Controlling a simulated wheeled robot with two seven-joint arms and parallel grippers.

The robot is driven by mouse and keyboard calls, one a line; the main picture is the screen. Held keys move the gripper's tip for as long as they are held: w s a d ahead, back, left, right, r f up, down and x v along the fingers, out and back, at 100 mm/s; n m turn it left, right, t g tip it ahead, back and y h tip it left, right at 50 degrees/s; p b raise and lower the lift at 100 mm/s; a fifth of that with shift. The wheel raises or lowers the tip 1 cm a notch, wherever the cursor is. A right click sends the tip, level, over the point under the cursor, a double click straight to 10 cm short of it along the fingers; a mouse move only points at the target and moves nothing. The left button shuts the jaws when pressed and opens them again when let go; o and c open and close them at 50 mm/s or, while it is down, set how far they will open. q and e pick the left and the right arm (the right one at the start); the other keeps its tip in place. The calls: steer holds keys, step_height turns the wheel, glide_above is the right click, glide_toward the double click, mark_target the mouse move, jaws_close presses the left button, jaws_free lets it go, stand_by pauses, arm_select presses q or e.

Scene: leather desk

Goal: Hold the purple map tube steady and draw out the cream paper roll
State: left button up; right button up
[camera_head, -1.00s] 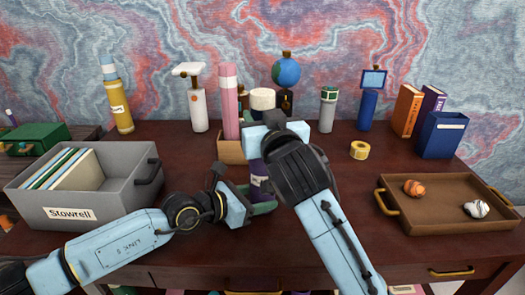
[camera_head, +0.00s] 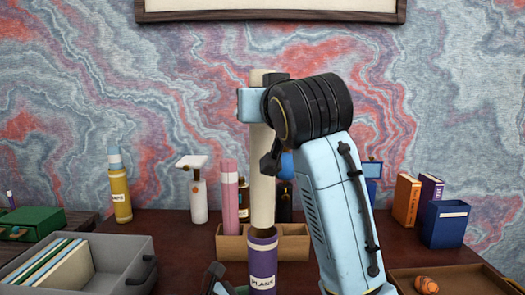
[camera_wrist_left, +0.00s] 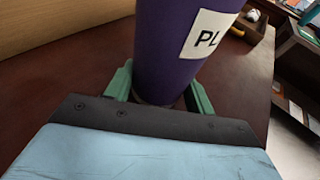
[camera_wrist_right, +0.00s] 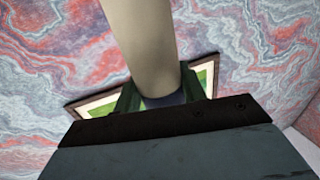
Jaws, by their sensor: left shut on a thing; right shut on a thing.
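The purple map tube (camera_head: 263,262), with a white label, stands upright; its lower part is out of the head view. My left gripper (camera_wrist_left: 160,88) is shut around the tube (camera_wrist_left: 178,42), seen in the left wrist view. In the head view only a bit of the left arm shows at the bottom edge. The cream paper roll (camera_head: 262,180) rises upright above the tube, its lower end at the tube's mouth. I cannot tell whether its end is still inside. My right gripper (camera_wrist_right: 165,92) is shut on the roll (camera_wrist_right: 142,40) near its top.
A tan wooden holder (camera_head: 290,246) with a pink tube (camera_head: 230,195) stands just behind. A grey bin (camera_head: 115,252) is at left, a brown tray (camera_head: 455,278) at right. Yellow (camera_head: 120,190) and white (camera_head: 198,190) bottles stand back left. Books (camera_head: 407,200) stand back right.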

step_height(320, 180, up, 6)
steer(key=shift+f, duration=0.15)
arm_select(q)
steer(key=o, duration=0.8)
steer(key=shift+o, duration=0.2)
steer(key=v, duration=1.2)
steer(key=shift+s, duration=0.1)
